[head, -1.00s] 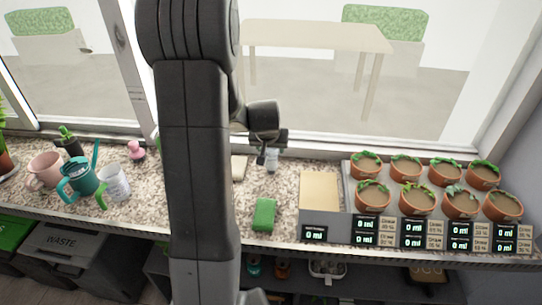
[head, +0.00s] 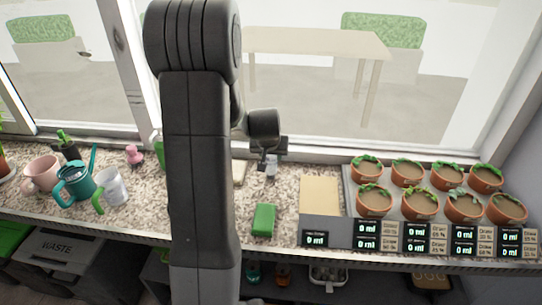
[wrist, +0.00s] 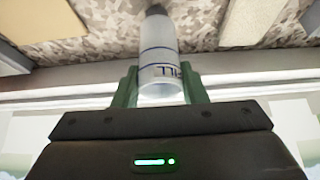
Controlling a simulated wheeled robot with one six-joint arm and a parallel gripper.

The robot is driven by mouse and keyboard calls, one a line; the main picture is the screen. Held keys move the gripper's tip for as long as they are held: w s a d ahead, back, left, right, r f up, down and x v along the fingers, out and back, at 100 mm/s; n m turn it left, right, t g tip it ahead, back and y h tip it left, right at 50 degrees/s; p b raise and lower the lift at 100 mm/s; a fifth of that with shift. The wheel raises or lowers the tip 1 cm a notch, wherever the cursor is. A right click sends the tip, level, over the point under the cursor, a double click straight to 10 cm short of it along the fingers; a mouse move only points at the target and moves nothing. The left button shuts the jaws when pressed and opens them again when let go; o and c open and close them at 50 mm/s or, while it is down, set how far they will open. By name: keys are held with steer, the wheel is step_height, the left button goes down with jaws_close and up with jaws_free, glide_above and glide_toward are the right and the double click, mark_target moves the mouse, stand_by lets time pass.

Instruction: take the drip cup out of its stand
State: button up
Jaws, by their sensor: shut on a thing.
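The drip cup (wrist: 160,62) is a pale translucent cylinder with blue lines and dark lettering. In the wrist view it sits between the two green fingers of my gripper (wrist: 160,92), which is shut on it. A dark tip shows at its far end, over the speckled counter. In the head view the cup (head: 271,172) is small, just below my gripper (head: 270,155), near the window. I cannot make out the stand clearly, nor whether the cup is still seated in it.
A green block (head: 263,220) lies on the counter in front. A tray of several potted plants (head: 407,172) with displays stands to the right, beside a tan panel (head: 320,193). Mugs and a teal watering can (head: 77,185) stand left. The window is close behind my gripper.

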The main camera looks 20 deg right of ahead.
steer(key=shift+r, duration=0.45)
steer(key=shift+r+p, duration=1.65)
steer(key=shift+r, duration=0.7)
